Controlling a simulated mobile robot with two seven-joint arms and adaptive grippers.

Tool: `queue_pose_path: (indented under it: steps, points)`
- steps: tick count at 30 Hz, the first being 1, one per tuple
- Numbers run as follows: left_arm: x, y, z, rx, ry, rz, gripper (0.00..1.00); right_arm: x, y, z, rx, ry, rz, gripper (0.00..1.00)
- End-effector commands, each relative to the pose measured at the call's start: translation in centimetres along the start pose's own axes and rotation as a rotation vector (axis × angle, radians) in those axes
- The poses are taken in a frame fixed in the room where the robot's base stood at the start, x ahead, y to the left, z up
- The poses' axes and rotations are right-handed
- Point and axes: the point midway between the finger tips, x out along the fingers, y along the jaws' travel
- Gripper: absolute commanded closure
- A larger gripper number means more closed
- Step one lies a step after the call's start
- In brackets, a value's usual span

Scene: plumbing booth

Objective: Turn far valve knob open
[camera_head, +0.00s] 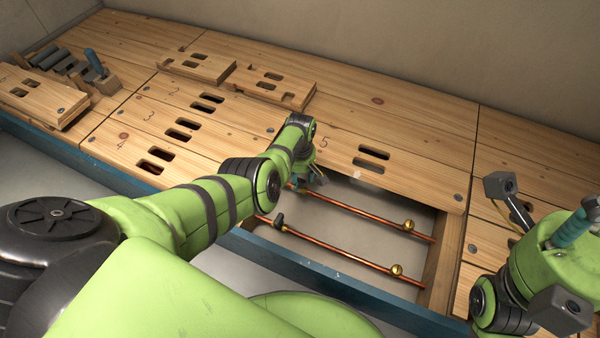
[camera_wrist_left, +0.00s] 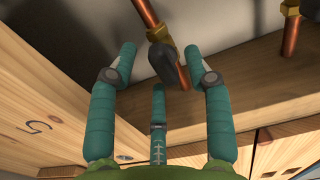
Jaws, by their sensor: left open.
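In the head view, the far copper pipe (camera_head: 355,208) crosses the open bay, with a brass fitting near its right end. My left gripper (camera_head: 316,180) is at this pipe's left end and hides the far valve knob there. In the left wrist view, a dark valve knob (camera_wrist_left: 175,65) sits on a copper pipe with brass fittings, just beyond the left gripper's teal fingers (camera_wrist_left: 160,62). The fingers are spread around the knob's near end; contact cannot be told. My right gripper (camera_head: 570,230) is at the right edge, partly cut off, away from the pipes.
The near copper pipe (camera_head: 335,250) carries another dark knob (camera_head: 280,220). Wooden floor panels (camera_head: 400,160) with slots border the bay, and a blue beam (camera_head: 330,275) runs along its front. Loose boards (camera_head: 275,85) lie behind; tools (camera_head: 98,70) stand at left.

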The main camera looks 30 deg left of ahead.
Motion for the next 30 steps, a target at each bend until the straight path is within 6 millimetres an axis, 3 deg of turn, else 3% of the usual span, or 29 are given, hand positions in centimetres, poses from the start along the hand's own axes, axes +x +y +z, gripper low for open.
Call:
queue_pose_path:
  steps: [11,24,30]
  points:
    - [-2.4,0.0,0.1,0.0,-0.001,0.003,0.5,0.1,0.0,0.0,0.0,0.004,0.001,0.6]
    - [-9.9,0.0,0.0,-0.001,0.0,0.004,0.5,0.1,0.0,0.0,0.0,0.005,0.002,0.6]
    - [-11.8,0.0,0.0,-0.001,0.0,0.001,0.5,0.1,0.0,0.0,0.0,0.005,0.002,0.6]
